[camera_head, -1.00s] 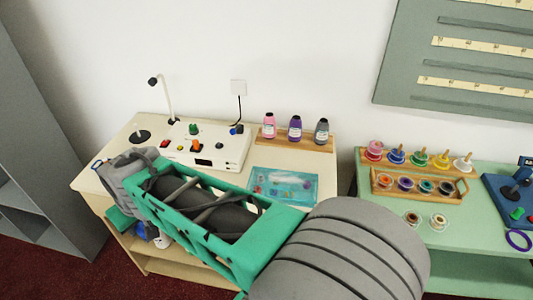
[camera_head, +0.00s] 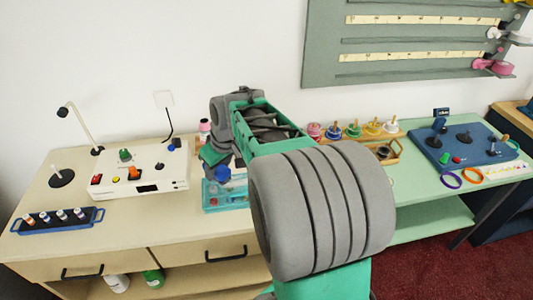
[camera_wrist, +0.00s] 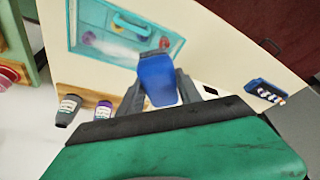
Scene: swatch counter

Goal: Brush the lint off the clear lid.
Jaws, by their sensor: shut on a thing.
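My gripper (camera_wrist: 157,85) is shut on a blue-handled brush (camera_wrist: 156,78). I cannot tell whether that end touches the lid. A whitish patch that looks like lint (camera_wrist: 112,46) lies on the lid beside the brush. In the head view the teal box (camera_head: 212,208) stands on the cream counter, partly hidden by my arm. The blue brush (camera_head: 222,173) shows just above it.
A white control box (camera_head: 137,172) stands left of the teal box. A blue tray of small vials (camera_head: 58,220) is at the counter's left end. Bottles (camera_wrist: 69,107) stand in a wooden rack close to the box. The front of the counter is clear.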

